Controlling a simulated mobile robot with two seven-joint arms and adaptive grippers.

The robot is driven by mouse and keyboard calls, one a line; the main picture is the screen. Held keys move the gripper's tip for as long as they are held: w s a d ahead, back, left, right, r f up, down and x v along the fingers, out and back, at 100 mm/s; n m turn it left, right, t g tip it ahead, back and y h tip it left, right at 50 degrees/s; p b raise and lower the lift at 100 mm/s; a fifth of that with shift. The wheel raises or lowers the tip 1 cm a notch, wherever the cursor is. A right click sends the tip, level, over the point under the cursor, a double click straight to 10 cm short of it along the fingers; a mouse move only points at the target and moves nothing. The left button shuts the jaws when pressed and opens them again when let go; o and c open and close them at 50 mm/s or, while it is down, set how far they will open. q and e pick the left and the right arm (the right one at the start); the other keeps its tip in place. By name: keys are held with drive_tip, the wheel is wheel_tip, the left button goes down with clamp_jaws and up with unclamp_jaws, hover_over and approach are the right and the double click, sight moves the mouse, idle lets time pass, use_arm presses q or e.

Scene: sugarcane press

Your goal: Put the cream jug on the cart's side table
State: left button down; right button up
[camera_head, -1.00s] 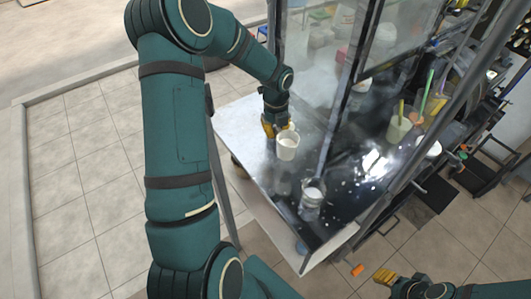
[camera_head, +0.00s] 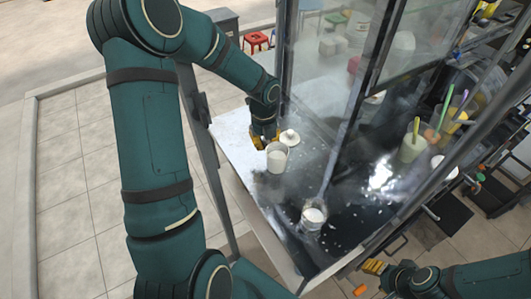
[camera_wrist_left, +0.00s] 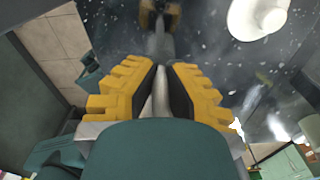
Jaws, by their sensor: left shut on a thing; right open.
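The cream jug (camera_head: 277,159), a pale cup-like vessel with a whitish top, is upright over the cart's shiny metal side table (camera_head: 232,138). I cannot tell whether its base touches the surface. My left gripper (camera_head: 263,137) is at its far left side, shut on it. In the left wrist view, the yellow fingers of the left gripper (camera_wrist_left: 160,95) close on a narrow pale part; the rest of the jug is hidden there. My right gripper (camera_head: 374,267) is at the lower right, open and clear of the table.
A white lidded thing (camera_head: 290,138) stands just behind the jug. A glass with white contents (camera_head: 313,217) stands near the front of the dark worktop. Glass panels and a post rise behind. A tall cup with a straw (camera_head: 412,146) is at the right. The table's left part is bare.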

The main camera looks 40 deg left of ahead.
use_arm(q)
drive_tip(key=shift+f, duration=2)
drive_tip(key=shift+f, duration=0.1)
drive_tip(key=c, duration=1.1)
unclamp_jaws()
drive_tip(key=shift+f, duration=0.1)
drive_tip(key=shift+c, duration=0.2)
drive_tip(key=r, duration=1.2)
drive_tip(key=shift+a+r+p, duration=0.2)
drive_tip(key=shift+p, duration=0.1)
